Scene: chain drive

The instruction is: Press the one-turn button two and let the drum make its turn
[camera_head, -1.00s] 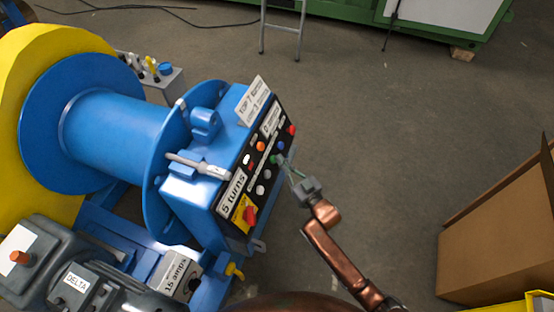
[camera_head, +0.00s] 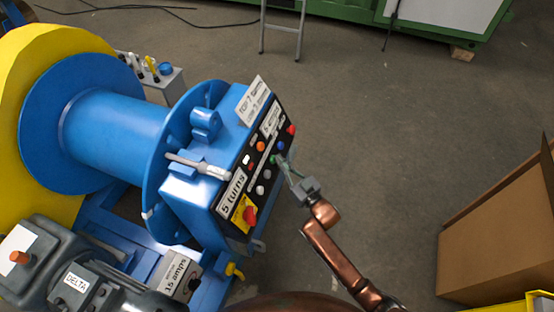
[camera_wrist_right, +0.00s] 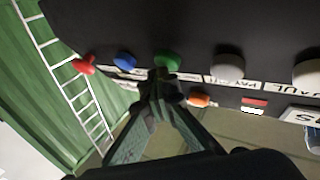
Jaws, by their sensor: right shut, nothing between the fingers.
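The blue drum (camera_head: 110,128) lies on its side at the left, its near flange beside the blue control box. The box's black panel (camera_head: 251,183) carries several coloured buttons. My right gripper (camera_head: 283,162) is shut and empty, its tips at the green button (camera_head: 274,159). In the right wrist view the tips (camera_wrist_right: 160,78) overlap the lower edge of the green button (camera_wrist_right: 167,62); I cannot tell whether they press it. Blue (camera_wrist_right: 124,60) and red (camera_wrist_right: 83,65) buttons sit left of it, white ones (camera_wrist_right: 228,66) right. No button number is legible. My left gripper is out of view.
A "5 turns" plate (camera_head: 232,192) and a red switch on yellow (camera_head: 246,214) are on the box. A grey motor (camera_head: 45,260) stands at the lower left. A cardboard box (camera_head: 500,235) is at the right. The floor between is clear.

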